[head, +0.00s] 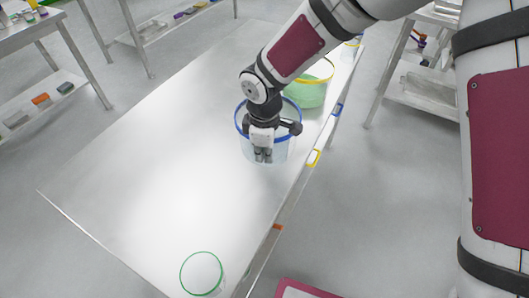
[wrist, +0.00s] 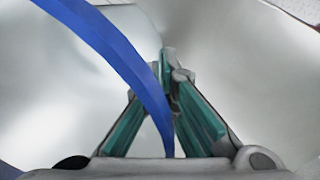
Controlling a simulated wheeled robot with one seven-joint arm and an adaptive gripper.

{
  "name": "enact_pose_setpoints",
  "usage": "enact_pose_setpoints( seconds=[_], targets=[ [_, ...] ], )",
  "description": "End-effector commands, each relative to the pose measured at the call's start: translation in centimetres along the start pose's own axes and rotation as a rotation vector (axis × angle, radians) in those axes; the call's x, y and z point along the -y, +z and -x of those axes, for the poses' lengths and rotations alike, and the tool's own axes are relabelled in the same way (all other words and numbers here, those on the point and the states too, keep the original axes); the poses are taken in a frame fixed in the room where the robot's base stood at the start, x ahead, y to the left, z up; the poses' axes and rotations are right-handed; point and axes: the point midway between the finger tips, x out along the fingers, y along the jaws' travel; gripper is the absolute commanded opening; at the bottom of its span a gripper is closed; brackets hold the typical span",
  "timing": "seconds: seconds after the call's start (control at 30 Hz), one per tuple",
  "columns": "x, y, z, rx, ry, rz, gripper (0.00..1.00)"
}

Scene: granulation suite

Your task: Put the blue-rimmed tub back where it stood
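The blue-rimmed tub (head: 245,140) is clear and stands upright near the right edge of the long white table (head: 150,150) in the head view. My gripper (head: 263,155) points down over the tub's near side. In the wrist view the blue rim (wrist: 118,55) runs down between the two green-padded fingers of my gripper (wrist: 169,75). The fingers are close together at the tips and look shut on the tub's wall. I cannot tell whether the tub's base touches the table.
A yellow-rimmed tub with green contents (head: 310,95) stands just behind. A green-rimmed tub (head: 202,273) stands at the near end. Blue (head: 337,109), yellow (head: 314,158) and orange (head: 277,227) markers sit along the table's right edge. The table's left and middle are clear.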

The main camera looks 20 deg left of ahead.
Motion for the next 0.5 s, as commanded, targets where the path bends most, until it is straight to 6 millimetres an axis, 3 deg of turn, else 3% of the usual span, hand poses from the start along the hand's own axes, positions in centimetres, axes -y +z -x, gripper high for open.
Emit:
enact_pose_setpoints(
  seconds=[0.1, 0.2, 0.5],
  targets=[
    [-0.02, 0.00, -0.36, 0.000, 0.000, 0.000, 0.00],
    [0.01, 0.01, -0.26, 0.000, 0.000, -0.001, 0.24],
    [0.01, 0.00, -0.20, 0.000, 0.000, -0.001, 0.25]
  ],
)
